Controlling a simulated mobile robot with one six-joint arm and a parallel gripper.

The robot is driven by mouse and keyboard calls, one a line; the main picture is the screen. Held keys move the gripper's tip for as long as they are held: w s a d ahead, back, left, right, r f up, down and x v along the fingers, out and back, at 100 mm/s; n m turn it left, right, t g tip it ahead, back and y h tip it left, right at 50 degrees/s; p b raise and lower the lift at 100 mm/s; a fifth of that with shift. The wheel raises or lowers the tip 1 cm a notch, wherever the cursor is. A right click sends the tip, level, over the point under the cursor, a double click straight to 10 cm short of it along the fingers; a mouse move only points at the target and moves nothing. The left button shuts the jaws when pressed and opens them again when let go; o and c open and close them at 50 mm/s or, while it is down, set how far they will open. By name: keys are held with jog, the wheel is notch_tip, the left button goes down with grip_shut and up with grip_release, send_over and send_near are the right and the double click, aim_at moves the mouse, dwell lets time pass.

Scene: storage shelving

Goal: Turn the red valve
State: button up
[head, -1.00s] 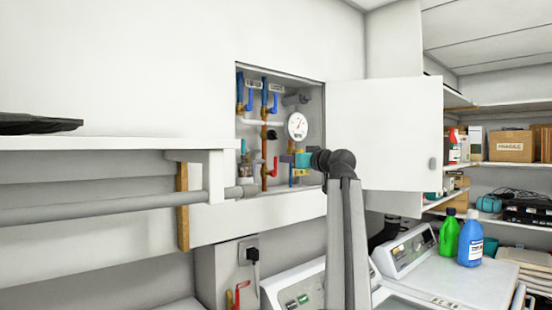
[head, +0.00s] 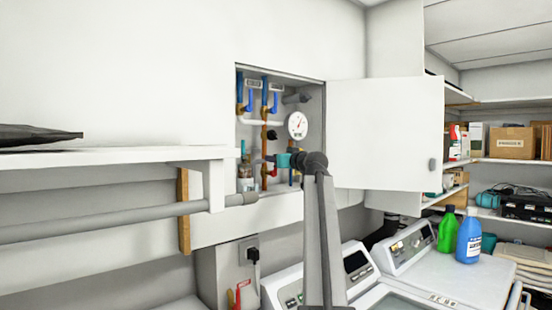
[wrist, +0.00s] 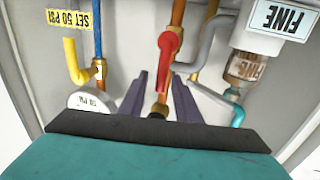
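The red valve handle (wrist: 169,52) is on a copper pipe inside the open wall cabinet. In the wrist view it stands between and just beyond the two grey fingers of my gripper (wrist: 161,76). The fingers are apart, and I cannot tell whether either touches the handle. In the head view my gripper (head: 263,161) reaches into the lower part of the cabinet and hides most of the handle. Only a bit of red (head: 273,172) shows beneath it.
The open cabinet door (head: 388,135) stands to the right of my gripper. A gauge (head: 298,125) and blue-handled valves (head: 274,102) are above. A shelf (head: 110,156) is at left.

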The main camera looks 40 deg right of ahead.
jog(key=shift+c, duration=0.3)
grip_shut()
